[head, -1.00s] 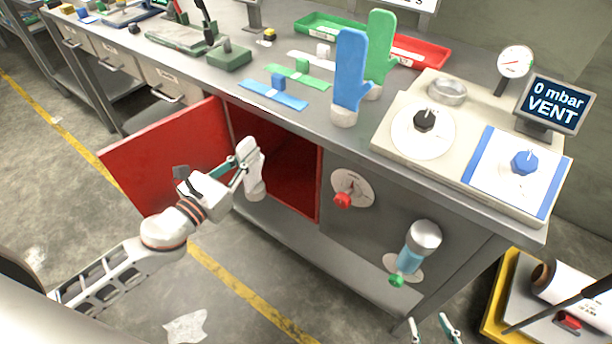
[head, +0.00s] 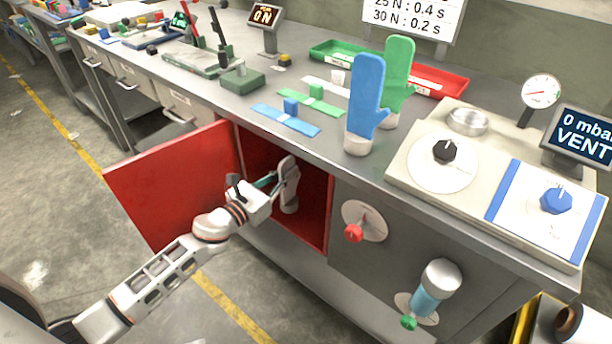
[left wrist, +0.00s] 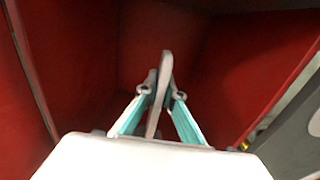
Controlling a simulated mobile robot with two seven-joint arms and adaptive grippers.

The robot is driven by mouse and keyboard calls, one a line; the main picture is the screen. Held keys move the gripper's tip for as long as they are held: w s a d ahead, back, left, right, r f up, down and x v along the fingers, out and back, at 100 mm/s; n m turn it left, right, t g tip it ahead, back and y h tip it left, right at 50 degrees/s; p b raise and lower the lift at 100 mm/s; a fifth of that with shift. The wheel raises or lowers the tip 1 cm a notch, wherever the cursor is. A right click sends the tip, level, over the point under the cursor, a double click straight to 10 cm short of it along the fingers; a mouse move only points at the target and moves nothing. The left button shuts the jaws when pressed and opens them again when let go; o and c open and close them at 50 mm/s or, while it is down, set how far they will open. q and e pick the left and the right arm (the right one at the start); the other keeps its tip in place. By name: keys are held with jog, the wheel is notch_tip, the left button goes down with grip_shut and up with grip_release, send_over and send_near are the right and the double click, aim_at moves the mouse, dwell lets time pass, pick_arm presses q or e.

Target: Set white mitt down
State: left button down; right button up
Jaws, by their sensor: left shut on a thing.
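The white mitt (head: 290,188) is upright inside the opening of the red-lined cupboard (head: 316,226) under the bench. My left gripper (head: 275,179) is shut on the mitt from its left side. In the left wrist view the mitt (left wrist: 165,70) shows edge-on between the teal fingers of the left gripper (left wrist: 159,95), with red walls around it. I cannot tell whether the mitt's base touches the cupboard floor. My right gripper does not show now.
The red cupboard door (head: 172,185) stands open to the left. A blue mitt (head: 365,100) and a green mitt (head: 398,75) stand on the bench top. A red-handled valve (head: 354,232) and a blue cylinder (head: 430,290) stick out from the bench front, right of the opening.

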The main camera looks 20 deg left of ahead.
pick_arm(q)
jog(key=x, duration=0.8)
notch_tip(320, 180, down, 8)
jog(key=b, duration=0.4)
jog(key=c, duration=2.2)
grip_release()
jog(key=shift+w+r, duration=0.1)
jog(key=shift+r, duration=0.05)
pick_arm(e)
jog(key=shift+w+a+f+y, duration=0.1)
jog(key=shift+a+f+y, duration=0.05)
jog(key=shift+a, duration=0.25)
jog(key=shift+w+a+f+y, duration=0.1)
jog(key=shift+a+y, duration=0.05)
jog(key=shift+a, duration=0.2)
pick_arm(q)
jog(key=shift+r, duration=0.1)
